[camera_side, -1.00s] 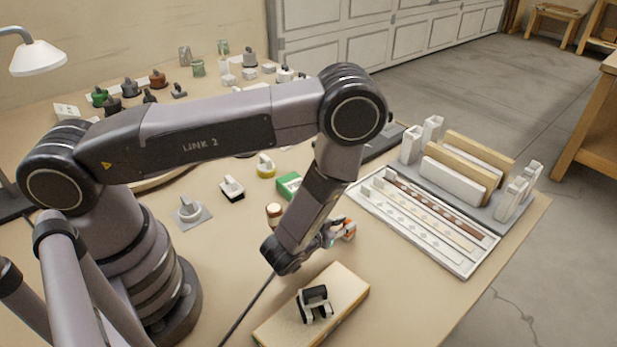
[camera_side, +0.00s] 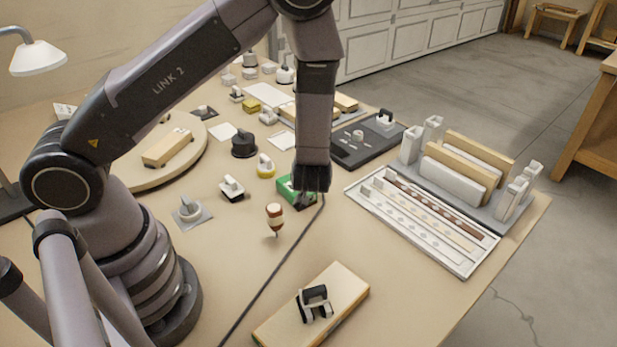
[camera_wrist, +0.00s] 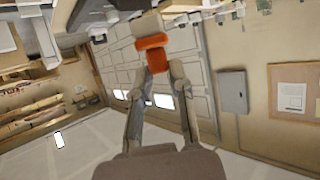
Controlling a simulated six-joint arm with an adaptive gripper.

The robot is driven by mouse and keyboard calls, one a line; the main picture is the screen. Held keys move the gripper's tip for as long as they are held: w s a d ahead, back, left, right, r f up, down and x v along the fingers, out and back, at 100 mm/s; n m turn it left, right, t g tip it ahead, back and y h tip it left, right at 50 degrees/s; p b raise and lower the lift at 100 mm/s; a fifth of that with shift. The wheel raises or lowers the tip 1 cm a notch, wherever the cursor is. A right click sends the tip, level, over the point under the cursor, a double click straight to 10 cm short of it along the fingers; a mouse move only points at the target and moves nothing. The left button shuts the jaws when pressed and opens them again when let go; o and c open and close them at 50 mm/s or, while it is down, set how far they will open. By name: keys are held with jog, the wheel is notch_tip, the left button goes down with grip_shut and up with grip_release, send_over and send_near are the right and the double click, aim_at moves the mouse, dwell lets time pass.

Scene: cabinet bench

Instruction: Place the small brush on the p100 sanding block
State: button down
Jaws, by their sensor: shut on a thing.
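My gripper (camera_wrist: 157,82) is shut on an orange and pale piece (camera_wrist: 152,45), possibly the small brush, seen at its fingertips in the wrist view. In the side view my wrist hides the fingers and the held piece. The wrist is in front of a green block (camera_side: 286,188) with a pale patch, partly hidden. I cannot read any P100 mark, so I cannot tell which piece is the sanding block. A small brown and white piece (camera_side: 274,215) is left of the wrist, apart from it.
A long pale block (camera_side: 345,285) with a black and white piece (camera_side: 314,303) on it lies at the front. A white slotted tray (camera_side: 455,258) and a rack (camera_side: 500,212) stand right. A round board (camera_side: 193,165) lies left. Bare bench separates the front block from my gripper.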

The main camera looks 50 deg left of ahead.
jog(key=s+a+n+g+y, duration=0.1)
jog(key=a+n+g+y, duration=0.1)
jog(key=a+n+g, duration=0.2)
send_over(296, 191)
jog(key=shift+y, duration=0.3)
jog(key=shift+w+a+f, duration=0.1)
jog(key=shift+w+f, duration=0.1)
jog(key=shift+f, duration=1.8)
jog(key=shift+w+f, duration=0.2)
jog(key=shift+f, duration=1.8)
jog(key=shift+f, duration=0.15)
jog(key=c, duration=1)
grip_release()
jog(key=shift+c, duration=0.2)
